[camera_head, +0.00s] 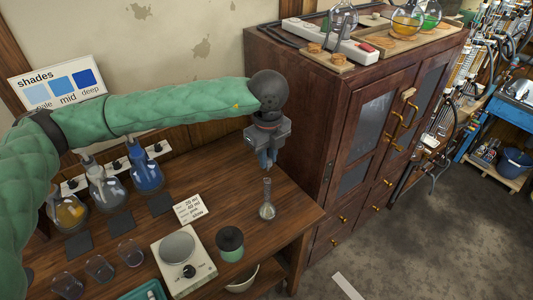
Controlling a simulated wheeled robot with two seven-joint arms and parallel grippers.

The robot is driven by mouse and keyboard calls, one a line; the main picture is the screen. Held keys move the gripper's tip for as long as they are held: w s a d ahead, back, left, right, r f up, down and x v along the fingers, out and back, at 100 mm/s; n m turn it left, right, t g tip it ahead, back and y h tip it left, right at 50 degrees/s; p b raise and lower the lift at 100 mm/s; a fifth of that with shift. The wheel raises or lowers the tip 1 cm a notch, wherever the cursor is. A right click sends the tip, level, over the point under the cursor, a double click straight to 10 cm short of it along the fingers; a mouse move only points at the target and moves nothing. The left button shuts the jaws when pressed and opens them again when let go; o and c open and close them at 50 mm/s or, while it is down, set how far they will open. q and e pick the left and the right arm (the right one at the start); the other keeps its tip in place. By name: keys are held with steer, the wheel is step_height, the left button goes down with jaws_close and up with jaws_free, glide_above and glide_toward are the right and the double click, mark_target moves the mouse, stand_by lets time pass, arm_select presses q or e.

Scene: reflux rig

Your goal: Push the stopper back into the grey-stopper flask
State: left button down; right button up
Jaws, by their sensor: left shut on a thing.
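My left gripper (266,164) is at the end of the green-sleeved arm, pointing down over the right end of the wooden bench. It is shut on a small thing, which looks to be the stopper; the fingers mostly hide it. My right gripper is not in view.
A white scale (184,262), a dark-topped green jar (230,243) and a label card (190,208) stand left of the flask. Flasks with orange and blue liquid (148,177) line the back left. A wooden cabinet (330,130) rises close on the right.

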arm_select(q)
steer(key=shift+w+f, duration=0.1)
steer(key=shift+f, duration=0.25)
steer(key=shift+s+a+f, duration=0.1)
steer(key=shift+s+f, duration=0.2)
steer(key=shift+f, duration=0.4)
steer(key=shift+w+f, duration=0.2)
steer(key=shift+f, duration=0.35)
steer(key=shift+b, duration=0.45)
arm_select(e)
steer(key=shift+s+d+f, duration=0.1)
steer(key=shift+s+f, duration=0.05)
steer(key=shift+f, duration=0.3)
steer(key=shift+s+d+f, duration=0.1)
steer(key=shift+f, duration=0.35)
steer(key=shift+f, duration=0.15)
arm_select(q)
steer(key=shift+s+b, duration=0.1)
steer(key=shift+b, duration=0.35)
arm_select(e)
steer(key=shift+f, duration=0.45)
arm_select(q)
steer(key=shift+r, duration=0.1)
steer(key=shift+b, duration=0.3)
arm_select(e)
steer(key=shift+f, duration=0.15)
